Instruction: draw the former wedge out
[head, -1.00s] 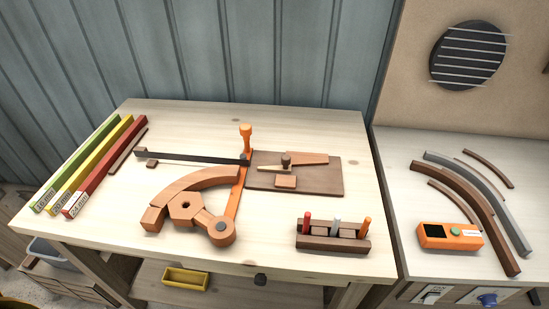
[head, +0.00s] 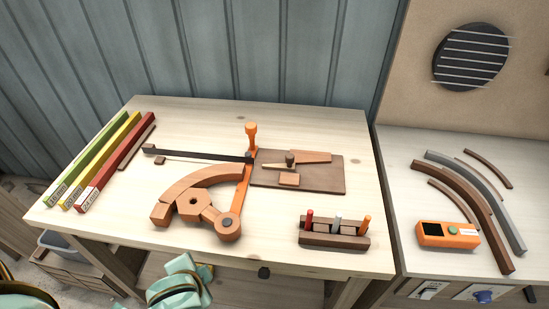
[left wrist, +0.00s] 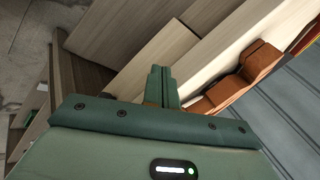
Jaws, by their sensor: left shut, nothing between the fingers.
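On the bench a curved wooden former (head: 195,183) lies with a block with a hexagonal hole (head: 194,203) inside its curve and a round-ended wooden piece (head: 228,226) at the right. A small wooden block sits at the former's lower left end (head: 160,214). I cannot tell for certain which piece is the former wedge. My left gripper shows in the left wrist view (left wrist: 162,88), its fingers shut and empty, apart from the reddish-brown wooden pieces (left wrist: 262,62) beyond. In the head view my teal left arm is at the bottom, before the bench's front edge. My right gripper is out of view.
An orange clamp (head: 250,140) with a dark bar stands behind the former. A brown board (head: 325,178) with small wooden pieces lies right of it. A tool rack (head: 333,240) stands front right. Coloured bars (head: 110,165) lie at the left. The front left bench top is clear.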

